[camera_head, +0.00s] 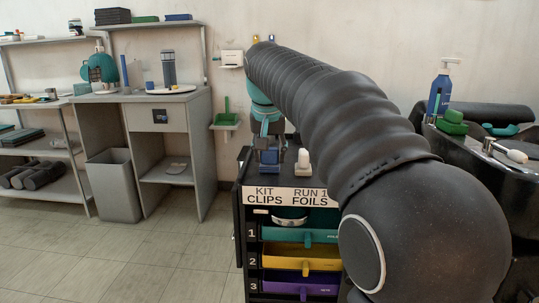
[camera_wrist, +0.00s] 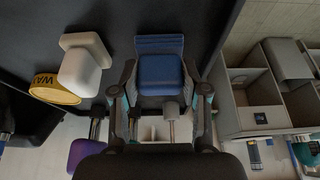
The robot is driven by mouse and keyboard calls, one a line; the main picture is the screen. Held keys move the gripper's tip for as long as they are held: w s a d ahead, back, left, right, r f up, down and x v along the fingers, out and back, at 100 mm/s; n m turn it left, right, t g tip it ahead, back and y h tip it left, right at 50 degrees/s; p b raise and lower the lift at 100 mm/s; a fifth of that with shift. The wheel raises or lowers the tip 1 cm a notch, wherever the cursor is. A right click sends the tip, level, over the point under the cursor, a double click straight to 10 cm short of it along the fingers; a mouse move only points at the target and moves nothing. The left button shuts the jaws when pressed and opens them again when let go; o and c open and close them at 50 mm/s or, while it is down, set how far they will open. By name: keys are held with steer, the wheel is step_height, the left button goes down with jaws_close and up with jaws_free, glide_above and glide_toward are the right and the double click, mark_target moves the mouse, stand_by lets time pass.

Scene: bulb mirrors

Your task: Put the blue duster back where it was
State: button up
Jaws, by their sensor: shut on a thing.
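The blue duster shows in the wrist view (camera_wrist: 160,72) as a blue block with a wider blue part behind it, between my gripper's two fingers. My gripper (camera_wrist: 164,92) is shut on it. In the head view, the duster (camera_head: 269,158) is at the left of the black cart's top, below my gripper (camera_head: 268,143). I cannot tell whether its underside touches the top. A white piece with a wide base (camera_head: 304,160) stands just right of it, apart from it; it also shows in the wrist view (camera_wrist: 85,62).
The cart has a label sign (camera_head: 290,196) and teal, yellow and purple drawers (camera_head: 300,262). A grey desk (camera_head: 190,112) and bin (camera_head: 113,186) stand left. Floor is clear left of the cart.

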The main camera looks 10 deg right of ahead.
steer(key=shift+f, duration=0.15)
steer(key=o, duration=1.2)
steer(key=p+v, duration=0.1)
steer(key=v, duration=1.1)
steer(key=s+d+f+n+t+y, duration=0.1)
steer(key=s+f+n, duration=0.2)
steer(key=s+f, duration=2.3)
step_height(320, 180, down, 3)
steer(key=shift+d+r+n, duration=0.2)
steer(key=shift+r+n, duration=0.05)
steer(key=shift+n, duration=0.05)
